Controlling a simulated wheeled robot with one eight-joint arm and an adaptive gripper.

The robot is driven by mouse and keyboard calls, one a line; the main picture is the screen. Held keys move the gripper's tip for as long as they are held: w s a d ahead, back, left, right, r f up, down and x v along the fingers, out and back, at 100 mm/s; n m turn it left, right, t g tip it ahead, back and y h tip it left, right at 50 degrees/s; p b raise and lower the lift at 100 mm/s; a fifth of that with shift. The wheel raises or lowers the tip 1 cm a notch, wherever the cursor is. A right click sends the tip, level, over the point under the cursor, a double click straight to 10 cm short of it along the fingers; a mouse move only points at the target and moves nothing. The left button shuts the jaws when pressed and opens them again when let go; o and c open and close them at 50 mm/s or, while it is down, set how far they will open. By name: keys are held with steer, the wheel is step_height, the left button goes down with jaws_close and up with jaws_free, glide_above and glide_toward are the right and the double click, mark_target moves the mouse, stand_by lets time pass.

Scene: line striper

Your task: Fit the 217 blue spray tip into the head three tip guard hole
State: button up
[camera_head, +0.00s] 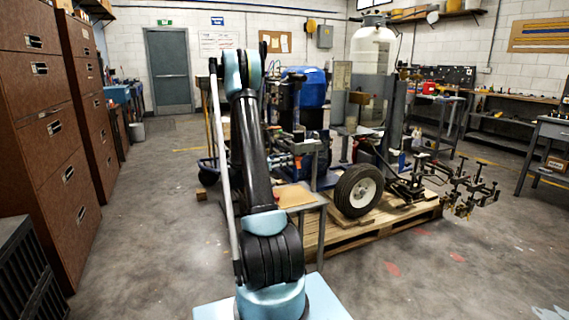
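The line striper (375,110) stands on a wooden pallet ahead of me, with a white tank on top and a black wheel. A bar of dark spray heads (455,185) with brass-coloured parts sticks out at its right side. I cannot tell which is head three, and its tip guard hole is too small to make out. I cannot pick out the blue 217 spray tip. My arm rises in the middle of the picture and bends at the top; my gripper cannot be seen, so whether it holds anything is not shown.
The wooden pallet (345,240) spreads on the floor under the striper. A small stand with a tan top (294,196) is just right of my arm. Brown cabinets (45,130) line the left. Workbenches (515,115) stand at the right. The floor at front right is clear.

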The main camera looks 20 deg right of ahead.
jaws_close()
steer(key=n, duration=0.9)
steer(key=n, duration=0.9)
steer(key=shift+d, duration=0.1)
steer(key=shift+n, duration=0.4)
